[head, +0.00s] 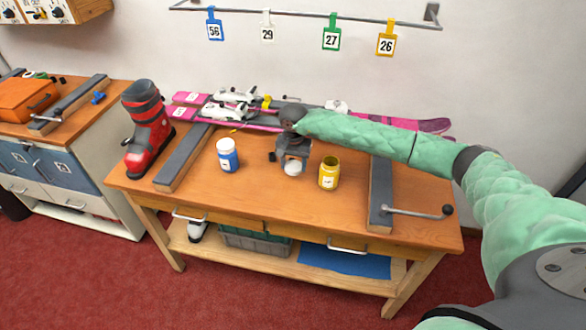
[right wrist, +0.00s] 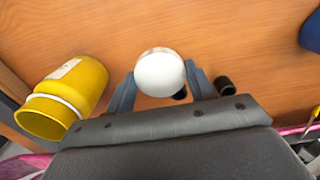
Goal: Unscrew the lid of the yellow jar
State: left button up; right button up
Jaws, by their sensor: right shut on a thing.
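The yellow jar (head: 328,173) stands upright on the bench with its mouth open and no lid on it. In the right wrist view the yellow jar (right wrist: 85,85) is at the left, its open rim showing. My right gripper (head: 292,167) is left of the jar and apart from it, pointing down. It is shut on a round white lid (right wrist: 160,73), which also shows in the head view (head: 293,169). The lid is low over the bench; I cannot tell whether it touches the wood. My left gripper is not in view.
A blue jar (head: 228,155) with a white lid stands left of my gripper. Pink skis (head: 360,121) lie along the back. A red boot (head: 147,130) is at the far left. A vise handle (head: 418,212) sticks out at right. The bench front (head: 265,205) is clear.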

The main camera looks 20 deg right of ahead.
aim_at(294, 166)
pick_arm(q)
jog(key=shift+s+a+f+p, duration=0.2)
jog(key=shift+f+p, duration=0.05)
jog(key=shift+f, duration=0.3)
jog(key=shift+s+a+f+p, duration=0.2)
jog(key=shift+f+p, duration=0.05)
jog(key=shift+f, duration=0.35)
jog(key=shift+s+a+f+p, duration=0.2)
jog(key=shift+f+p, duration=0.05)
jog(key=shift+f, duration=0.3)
pick_arm(e)
jog(key=shift+f, duration=1.85)
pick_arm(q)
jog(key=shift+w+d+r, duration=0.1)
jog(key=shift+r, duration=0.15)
pick_arm(e)
jog(key=shift+f, duration=0.15)
jog(key=o, duration=1.1)
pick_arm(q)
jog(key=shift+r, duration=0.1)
pick_arm(e)
jog(key=shift+r, duration=0.25)
